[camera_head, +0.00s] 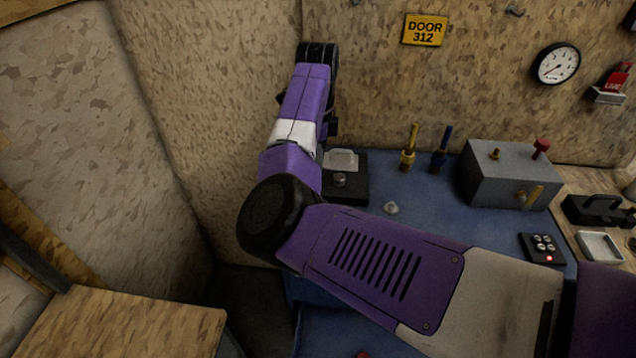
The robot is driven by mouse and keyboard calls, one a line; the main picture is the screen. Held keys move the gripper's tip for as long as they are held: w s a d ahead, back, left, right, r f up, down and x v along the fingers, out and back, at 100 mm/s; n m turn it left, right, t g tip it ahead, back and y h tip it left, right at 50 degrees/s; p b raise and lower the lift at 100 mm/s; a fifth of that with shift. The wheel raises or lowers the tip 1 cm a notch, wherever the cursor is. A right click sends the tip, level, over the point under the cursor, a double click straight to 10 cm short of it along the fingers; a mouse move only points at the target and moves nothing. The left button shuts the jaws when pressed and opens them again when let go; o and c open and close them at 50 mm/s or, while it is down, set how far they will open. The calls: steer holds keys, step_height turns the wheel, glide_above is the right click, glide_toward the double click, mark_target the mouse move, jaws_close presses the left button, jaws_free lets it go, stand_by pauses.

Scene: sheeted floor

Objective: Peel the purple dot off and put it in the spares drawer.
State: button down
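I cannot make out a purple dot in this view; the only purple I see is my own arm. My arm crosses the middle and bends up to a black wrist (320,54) near the back wall. My gripper is mostly hidden behind the forearm; only a small dark part shows at its right side, and the fingers cannot be seen. A blue surface (330,335) shows low in front of the blue bench, partly behind my arm; I cannot tell whether it is the spares drawer. A small red thing lies at the bottom edge there.
On the blue bench top (400,240) stand a black block with a knob (340,181), a pale knob (391,208), yellow (408,150) and blue (441,152) upright tools, a grey box (508,175) and a black button pad (542,248). A wooden top (130,325) is at lower left.

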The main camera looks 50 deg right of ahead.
steer(key=shift+r+p, duration=1.8)
steer(key=shift+r, duration=0.2)
